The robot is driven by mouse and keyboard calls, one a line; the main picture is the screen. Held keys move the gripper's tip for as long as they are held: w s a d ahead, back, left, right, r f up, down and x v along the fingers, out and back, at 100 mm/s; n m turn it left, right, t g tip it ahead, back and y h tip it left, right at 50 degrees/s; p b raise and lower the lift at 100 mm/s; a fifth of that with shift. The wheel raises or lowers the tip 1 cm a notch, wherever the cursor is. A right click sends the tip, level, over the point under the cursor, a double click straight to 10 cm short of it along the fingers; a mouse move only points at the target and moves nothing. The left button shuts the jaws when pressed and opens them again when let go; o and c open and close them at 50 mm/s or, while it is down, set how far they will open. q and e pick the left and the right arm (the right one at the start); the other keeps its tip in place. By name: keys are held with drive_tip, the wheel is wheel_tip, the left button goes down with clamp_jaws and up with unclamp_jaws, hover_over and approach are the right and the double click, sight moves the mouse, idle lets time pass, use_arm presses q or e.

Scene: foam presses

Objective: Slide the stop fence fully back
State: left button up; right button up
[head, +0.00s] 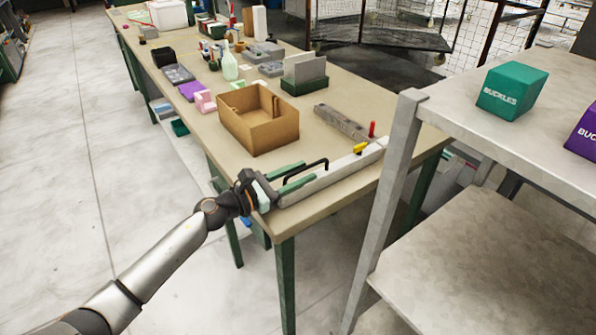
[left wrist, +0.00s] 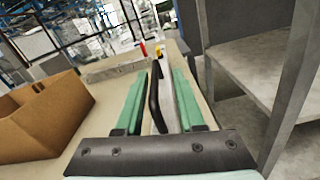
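A long pale grey rail, which looks like the stop fence (head: 337,176), lies along the front right edge of the table. A black bar handle (head: 318,163) stands on it; the handle also shows in the left wrist view (left wrist: 154,103). A yellow knob (head: 360,147) and a red pin (head: 372,129) are near the rail's far end. My left gripper (head: 309,171) is open, its two green fingers pointing along the rail, one on each side of the handle. Gaps show between fingers and handle in the left wrist view. My right gripper is not in view.
An open cardboard box (head: 258,136) stands close behind the left gripper. A grey block with holes (head: 342,122) lies beyond the rail. A metal shelf (head: 405,125) with a green buckles box (head: 512,90) stands close to the table's right end.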

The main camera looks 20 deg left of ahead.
use_arm(q)
drive_tip(key=shift+a, duration=0.1)
drive_tip(key=shift+s+a+f, duration=0.1)
drive_tip(key=shift+s+a, duration=0.2)
drive_tip(key=b+v, duration=0.3)
drive_tip(key=v, duration=0.8)
drive_tip(key=shift+s+a, duration=0.15)
drive_tip(key=shift+s, duration=0.05)
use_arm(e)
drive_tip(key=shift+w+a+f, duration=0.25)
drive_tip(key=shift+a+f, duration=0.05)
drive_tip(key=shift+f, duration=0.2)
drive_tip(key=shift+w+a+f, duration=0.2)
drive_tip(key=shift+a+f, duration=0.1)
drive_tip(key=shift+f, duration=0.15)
